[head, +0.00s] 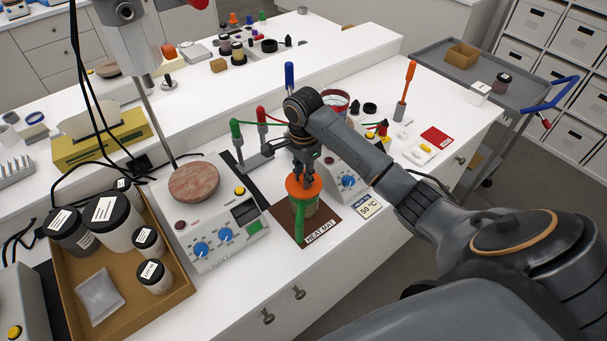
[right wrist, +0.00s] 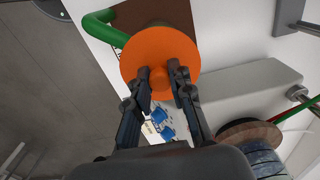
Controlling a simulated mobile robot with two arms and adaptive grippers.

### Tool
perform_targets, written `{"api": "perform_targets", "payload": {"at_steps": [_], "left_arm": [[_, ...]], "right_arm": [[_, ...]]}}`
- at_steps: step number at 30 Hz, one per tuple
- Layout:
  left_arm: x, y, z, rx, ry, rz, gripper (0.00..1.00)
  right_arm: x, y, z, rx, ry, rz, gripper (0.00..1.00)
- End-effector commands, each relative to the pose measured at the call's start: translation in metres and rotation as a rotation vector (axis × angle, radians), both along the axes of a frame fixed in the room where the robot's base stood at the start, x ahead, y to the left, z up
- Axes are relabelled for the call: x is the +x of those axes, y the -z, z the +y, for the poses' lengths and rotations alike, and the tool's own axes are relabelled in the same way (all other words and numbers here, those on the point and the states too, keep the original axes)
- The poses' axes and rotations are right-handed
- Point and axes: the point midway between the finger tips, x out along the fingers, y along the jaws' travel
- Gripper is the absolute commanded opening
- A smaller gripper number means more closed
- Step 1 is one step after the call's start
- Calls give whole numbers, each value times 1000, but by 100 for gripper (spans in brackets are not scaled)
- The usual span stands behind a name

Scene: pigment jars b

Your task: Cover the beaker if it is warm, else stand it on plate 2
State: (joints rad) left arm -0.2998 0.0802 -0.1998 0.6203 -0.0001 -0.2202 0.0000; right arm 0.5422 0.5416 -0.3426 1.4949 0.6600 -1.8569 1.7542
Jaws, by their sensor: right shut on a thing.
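My right gripper (head: 304,172) is shut on the knob of an orange round lid (head: 303,188); the wrist view shows the same gripper (right wrist: 162,72) and lid (right wrist: 160,50). The lid is over the top of the beaker (head: 312,209); I cannot tell whether it rests on the rim. The beaker has a green handle (head: 299,222), also in the wrist view (right wrist: 97,28), and stands on the brown heat mat (head: 285,222). A card (head: 367,207) beside it reads 50 °C. A hotplate (head: 193,182) with a reddish top stands left. I cannot read which is plate 2. My left gripper is not in view.
A second control box (head: 346,181) with a blue knob stands close right of the beaker, partly behind my right arm. A brown tray (head: 182,293) of labelled jars lies at the left. A red card (head: 437,137) lies at the right. The counter's front edge is near the mat.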

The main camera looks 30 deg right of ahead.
Motion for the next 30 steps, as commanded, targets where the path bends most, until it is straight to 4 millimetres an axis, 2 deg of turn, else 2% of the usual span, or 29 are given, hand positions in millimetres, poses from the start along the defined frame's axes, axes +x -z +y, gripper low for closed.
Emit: {"api": "perform_targets", "payload": {"at_steps": [20, 21, 24, 25, 30], "left_arm": [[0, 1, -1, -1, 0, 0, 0], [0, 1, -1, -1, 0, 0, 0], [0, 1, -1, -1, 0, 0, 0], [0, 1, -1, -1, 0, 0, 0], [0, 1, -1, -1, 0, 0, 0]], "right_arm": [[0, 14, 0, 1, 0, 1, 0], [0, 14, 0, 1, 0, 1, 23], [0, 14, 0, 0, 0, 1, 44], [0, 14, 0, 0, 0, 1, 48], [0, 14, 0, 0, 0, 1, 48]]}}
